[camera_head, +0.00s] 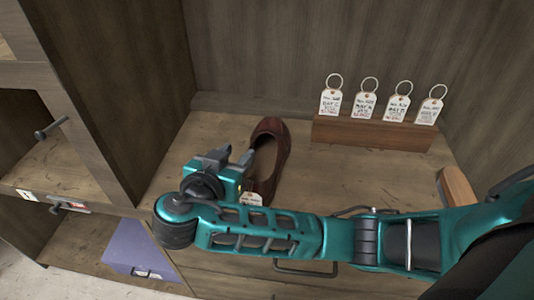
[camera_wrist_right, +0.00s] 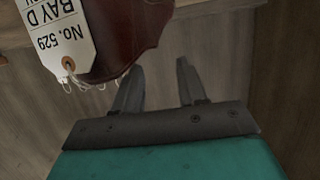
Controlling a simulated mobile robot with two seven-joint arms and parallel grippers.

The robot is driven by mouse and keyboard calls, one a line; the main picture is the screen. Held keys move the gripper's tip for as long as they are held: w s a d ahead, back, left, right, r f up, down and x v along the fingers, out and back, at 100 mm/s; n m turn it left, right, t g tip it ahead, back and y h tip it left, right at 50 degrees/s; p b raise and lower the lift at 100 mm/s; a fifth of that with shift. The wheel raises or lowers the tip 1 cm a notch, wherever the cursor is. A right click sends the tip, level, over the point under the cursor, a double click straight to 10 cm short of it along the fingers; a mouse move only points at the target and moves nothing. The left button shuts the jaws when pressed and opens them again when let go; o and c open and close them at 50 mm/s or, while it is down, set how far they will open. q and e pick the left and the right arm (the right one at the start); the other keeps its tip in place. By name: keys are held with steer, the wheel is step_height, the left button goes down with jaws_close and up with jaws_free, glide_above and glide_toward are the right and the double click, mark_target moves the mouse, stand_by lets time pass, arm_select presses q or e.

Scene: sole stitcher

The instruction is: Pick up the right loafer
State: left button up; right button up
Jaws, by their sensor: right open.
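One dark red-brown loafer (camera_head: 283,152) lies on the wooden shelf in the head view, its long side running away from me. A white paper tag (camera_head: 252,198) hangs at its near end. My right gripper (camera_head: 236,154) is open, just left of the loafer, and my right forearm passes in front of its near end. In the right wrist view the loafer (camera_wrist_right: 120,35) and its tag (camera_wrist_right: 62,38) are at upper left, past the left finger of the open right gripper (camera_wrist_right: 158,67). Nothing shows clearly between the fingers; contact cannot be told. My left gripper is out of view.
A wooden rack (camera_head: 370,134) with several white ring tags stands behind, right of the loafer. A wooden block (camera_head: 457,187) lies at right. An upright divider (camera_head: 88,120) bounds the shelf at left. A purple box (camera_head: 135,245) sits on a lower shelf. The shelf between loafer and block is bare.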

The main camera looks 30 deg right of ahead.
mark_target(254, 143)
steer(key=x, duration=0.3)
steer(key=shift+d, duration=0.1)
steer(key=x, duration=0.4)
steer(key=shift+s+d, duration=0.2)
steer(key=shift+d, duration=0.1)
steer(key=shift+w+d+f+b, duration=0.1)
steer(key=shift+w+d+b, duration=0.2)
steer(key=shift+w+d, duration=0.1)
steer(key=shift+c, duration=0.5)
jaws_close()
steer(key=shift+s, duration=0.1)
